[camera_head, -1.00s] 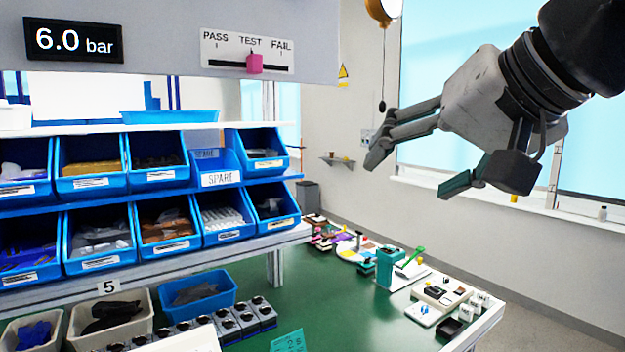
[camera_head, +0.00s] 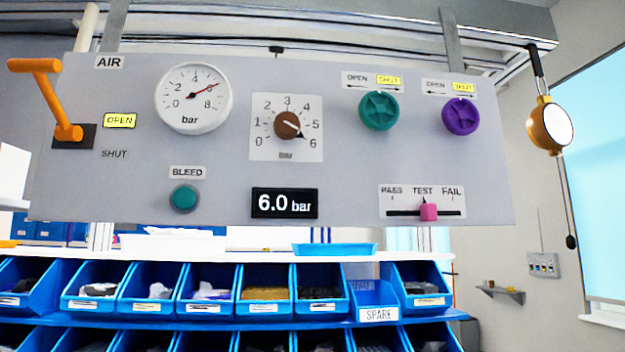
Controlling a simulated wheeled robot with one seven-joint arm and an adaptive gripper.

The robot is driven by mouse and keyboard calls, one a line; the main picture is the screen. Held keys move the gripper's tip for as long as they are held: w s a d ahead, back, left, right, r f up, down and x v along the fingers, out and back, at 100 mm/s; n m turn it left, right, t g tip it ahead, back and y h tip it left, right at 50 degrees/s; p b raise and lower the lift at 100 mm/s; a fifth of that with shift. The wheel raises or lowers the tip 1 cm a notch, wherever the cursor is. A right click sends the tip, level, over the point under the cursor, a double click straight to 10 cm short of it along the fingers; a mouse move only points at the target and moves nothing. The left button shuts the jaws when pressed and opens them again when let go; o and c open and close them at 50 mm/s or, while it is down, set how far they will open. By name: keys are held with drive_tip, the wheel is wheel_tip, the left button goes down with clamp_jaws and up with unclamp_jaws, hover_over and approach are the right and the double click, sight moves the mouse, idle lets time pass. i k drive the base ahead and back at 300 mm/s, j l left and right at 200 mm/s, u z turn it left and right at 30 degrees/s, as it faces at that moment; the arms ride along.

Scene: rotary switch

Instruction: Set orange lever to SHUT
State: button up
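The orange lever (camera_head: 52,95) is at the far left of the grey panel (camera_head: 330,190). Its shaft rises from a dark pivot plate (camera_head: 88,134) and its handle bar points left at the top. The OPEN label (camera_head: 120,120) beside it is lit yellow. The SHUT label (camera_head: 114,154) below it is plain grey. My gripper is not in the current view.
The panel also carries a gauge (camera_head: 194,98), a brown knob (camera_head: 287,125), teal (camera_head: 379,111) and purple (camera_head: 460,116) valves, a green BLEED button (camera_head: 184,197) and a pink slider (camera_head: 428,211). Blue bins (camera_head: 267,292) stand below. A lamp (camera_head: 550,125) hangs at right.

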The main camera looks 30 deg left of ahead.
sight(64, 132)
drive_tip(key=u, duration=0.4)
drive_tip(key=l+u, duration=0.1)
drive_tip(key=u, duration=0.35)
drive_tip(key=k+u, duration=0.1)
drive_tip(key=u, duration=0.7)
drive_tip(key=k+u, duration=0.1)
drive_tip(key=u, duration=0.35)
